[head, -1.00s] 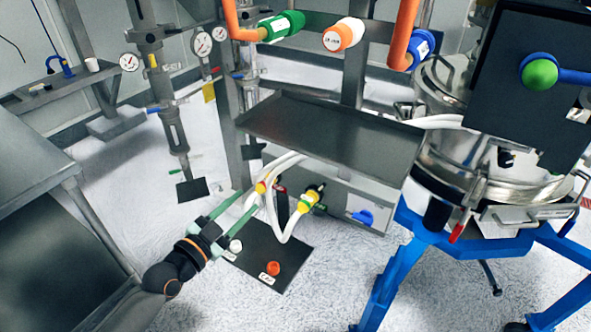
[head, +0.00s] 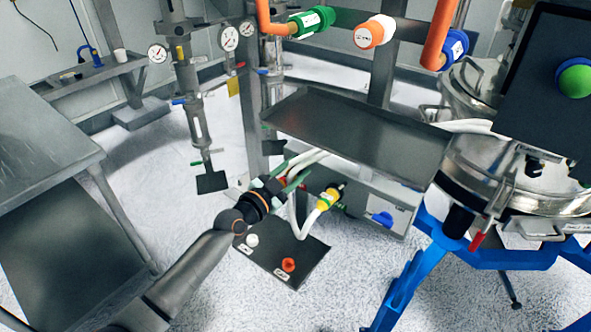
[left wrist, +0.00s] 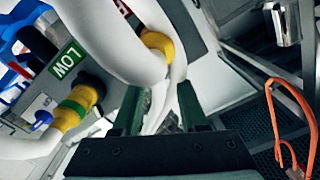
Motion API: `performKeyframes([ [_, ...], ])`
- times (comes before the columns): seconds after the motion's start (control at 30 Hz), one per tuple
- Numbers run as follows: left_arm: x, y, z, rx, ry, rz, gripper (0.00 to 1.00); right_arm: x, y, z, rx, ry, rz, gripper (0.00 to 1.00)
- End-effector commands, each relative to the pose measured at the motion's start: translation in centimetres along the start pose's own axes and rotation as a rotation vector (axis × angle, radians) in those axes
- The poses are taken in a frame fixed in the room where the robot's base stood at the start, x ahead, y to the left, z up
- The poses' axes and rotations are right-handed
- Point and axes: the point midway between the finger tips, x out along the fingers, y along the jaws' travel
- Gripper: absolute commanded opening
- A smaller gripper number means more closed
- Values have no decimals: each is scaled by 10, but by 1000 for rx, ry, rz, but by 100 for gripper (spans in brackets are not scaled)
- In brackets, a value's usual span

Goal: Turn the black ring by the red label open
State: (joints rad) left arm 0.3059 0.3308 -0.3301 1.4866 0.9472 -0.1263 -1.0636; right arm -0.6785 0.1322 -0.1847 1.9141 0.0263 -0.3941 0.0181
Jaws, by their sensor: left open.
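My left gripper (head: 290,176) is open in the head view, reaching in among the white hoses below the grey shelf. In the left wrist view its two green fingers (left wrist: 160,100) stand apart, with part of a white hose showing between and beyond them. A yellow hose collar (left wrist: 158,43) is just ahead of the fingers. Part of a red label (left wrist: 121,6) shows at the top edge of that view. The black ring by it cannot be made out; the hose and gripper may hide it. My right gripper is not in view.
A grey shelf (head: 350,135) overhangs the hoses. A black mat (head: 305,262) lies below. A blue stand (head: 425,265) is at right; a metal table (head: 45,135) is at left.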

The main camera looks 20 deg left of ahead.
Motion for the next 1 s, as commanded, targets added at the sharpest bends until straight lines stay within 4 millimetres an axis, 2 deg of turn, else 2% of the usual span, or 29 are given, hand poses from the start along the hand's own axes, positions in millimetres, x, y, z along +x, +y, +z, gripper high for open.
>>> performKeyframes([
  [0.33, 3, 0, 0, 0, 0, 0, 42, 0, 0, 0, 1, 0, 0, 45],
  [0.7, 3, 0, 0, 0, 0, 0, 1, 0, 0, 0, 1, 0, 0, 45],
  [1.0, 3, 0, 0, 0, -1, 0, 0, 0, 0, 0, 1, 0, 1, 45],
])
